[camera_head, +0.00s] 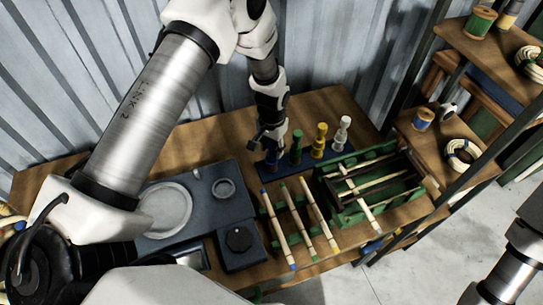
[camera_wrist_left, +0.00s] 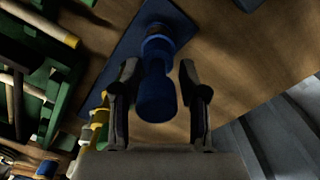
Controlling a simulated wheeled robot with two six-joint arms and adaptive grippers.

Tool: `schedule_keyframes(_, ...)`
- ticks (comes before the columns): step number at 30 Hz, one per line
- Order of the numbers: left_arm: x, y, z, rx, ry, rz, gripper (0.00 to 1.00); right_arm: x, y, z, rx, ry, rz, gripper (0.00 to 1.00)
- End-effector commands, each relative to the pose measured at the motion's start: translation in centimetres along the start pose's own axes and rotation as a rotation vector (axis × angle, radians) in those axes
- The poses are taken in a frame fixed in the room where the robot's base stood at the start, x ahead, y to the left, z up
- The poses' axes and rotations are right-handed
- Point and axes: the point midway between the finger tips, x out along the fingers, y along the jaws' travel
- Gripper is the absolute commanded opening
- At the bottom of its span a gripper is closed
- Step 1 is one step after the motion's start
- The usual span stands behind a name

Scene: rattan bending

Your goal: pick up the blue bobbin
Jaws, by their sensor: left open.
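The blue bobbin (camera_wrist_left: 157,85) stands between the two fingers of my left gripper (camera_wrist_left: 158,95) in the left wrist view, with space visible on both sides of it. The left gripper is open. In the head view my left gripper (camera_head: 270,140) is over the left end of a dark blue rack (camera_head: 308,159), and it largely hides the blue bobbin (camera_head: 272,157) there. A green, a yellow and a white bobbin stand on the rack to the right of it. My right gripper is not in view; only part of the right arm shows at the lower right.
Several rattan rods (camera_head: 300,219) lie in front of the rack. A green frame (camera_head: 351,212) holding dark bars stands to their right. A dark blue unit with a round plate (camera_head: 164,209) is on the left of the wooden table. Shelves (camera_head: 494,60) with spools and coils stand at the right.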

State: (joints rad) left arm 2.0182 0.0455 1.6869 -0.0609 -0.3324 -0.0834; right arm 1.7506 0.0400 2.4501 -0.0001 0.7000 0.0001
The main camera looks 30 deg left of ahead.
Motion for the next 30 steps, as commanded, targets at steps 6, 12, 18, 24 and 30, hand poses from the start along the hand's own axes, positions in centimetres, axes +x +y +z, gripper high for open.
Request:
schedule_keyframes(6,0.1,0.0,-0.1,0.0,0.001,0.0,0.32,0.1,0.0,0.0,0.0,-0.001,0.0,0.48)
schedule_keyframes(12,0.1,0.0,-0.1,0.0,0.001,0.0,0.0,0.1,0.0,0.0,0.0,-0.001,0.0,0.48)
schedule_keyframes(18,0.1,0.0,-0.1,0.0,0.002,0.0,0.0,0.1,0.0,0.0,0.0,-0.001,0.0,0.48)
schedule_keyframes(24,-1.2,0.0,-0.2,0.0,0.004,0.0,0.0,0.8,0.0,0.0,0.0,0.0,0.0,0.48)
schedule_keyframes(30,-5.3,0.0,-0.2,0.0,0.007,0.0,0.0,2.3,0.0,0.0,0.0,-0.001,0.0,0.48)
